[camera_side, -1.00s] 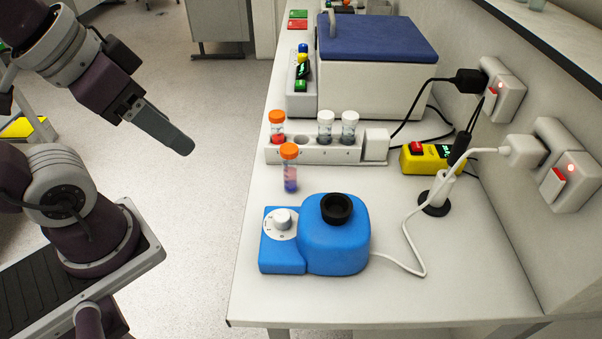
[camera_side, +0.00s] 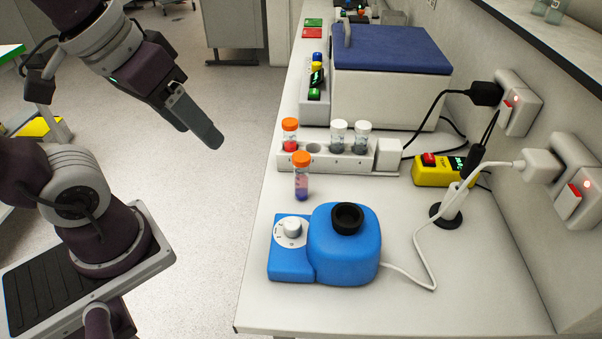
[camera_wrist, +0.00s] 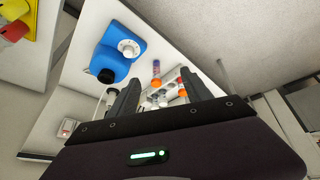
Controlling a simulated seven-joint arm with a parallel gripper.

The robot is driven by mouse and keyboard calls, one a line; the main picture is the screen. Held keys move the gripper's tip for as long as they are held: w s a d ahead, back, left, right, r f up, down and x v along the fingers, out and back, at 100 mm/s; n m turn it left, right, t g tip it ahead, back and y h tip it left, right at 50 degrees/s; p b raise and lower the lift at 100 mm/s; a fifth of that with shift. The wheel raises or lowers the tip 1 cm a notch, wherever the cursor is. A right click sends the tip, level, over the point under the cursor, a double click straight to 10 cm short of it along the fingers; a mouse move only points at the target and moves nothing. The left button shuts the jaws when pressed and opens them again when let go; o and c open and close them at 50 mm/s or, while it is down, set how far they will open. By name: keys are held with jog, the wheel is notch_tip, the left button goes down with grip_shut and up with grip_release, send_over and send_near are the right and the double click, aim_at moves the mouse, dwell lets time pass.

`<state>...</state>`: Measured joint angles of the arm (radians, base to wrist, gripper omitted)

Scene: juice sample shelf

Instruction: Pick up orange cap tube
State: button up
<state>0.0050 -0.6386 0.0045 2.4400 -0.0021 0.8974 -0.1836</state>
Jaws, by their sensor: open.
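An orange cap tube (camera_side: 301,178) with purple-blue contents stands upright on the bench, in front of the white rack (camera_side: 335,160). A second orange cap tube (camera_side: 290,136) with red contents stands in the rack's left end. My gripper (camera_side: 205,122) is raised to the left of the bench, well apart from both tubes, and holds nothing. In the wrist view my gripper (camera_wrist: 158,86) shows two spread fingers, with the front orange cap tube (camera_wrist: 156,69) far beyond them. The rack is partly hidden there by the right finger.
A blue mixer (camera_side: 343,245) with a black cup stands close in front of the loose tube. Two white-capped tubes (camera_side: 349,138) stand in the rack. A white box with a blue lid (camera_side: 390,80) is behind, and a yellow device (camera_side: 440,170) and cables lie to the right.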

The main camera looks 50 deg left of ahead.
jog(key=w+f+n+g, duration=0.2)
jog(key=w+n, duration=0.6)
jog(key=w, duration=0.1)
jog(key=n+g, duration=0.2)
jog(key=n, duration=0.5)
send_near(301, 169)
jog(key=a, duration=0.2)
jog(key=f+n, duration=0.1)
jog(key=w+f+n, duration=0.1)
jog(key=f+n+g, duration=0.1)
jog(key=f, duration=0.1)
jog(key=shift+w+a, duration=0.2)
jog(key=shift+w, duration=0.2)
jog(key=shift+n, duration=0.4)
jog(key=f, duration=0.2)
jog(key=d+f, duration=0.1)
jog(key=f, duration=0.4)
jog(key=shift+d+f, duration=0.15)
jog(key=shift+f, duration=0.05)
grip_shut()
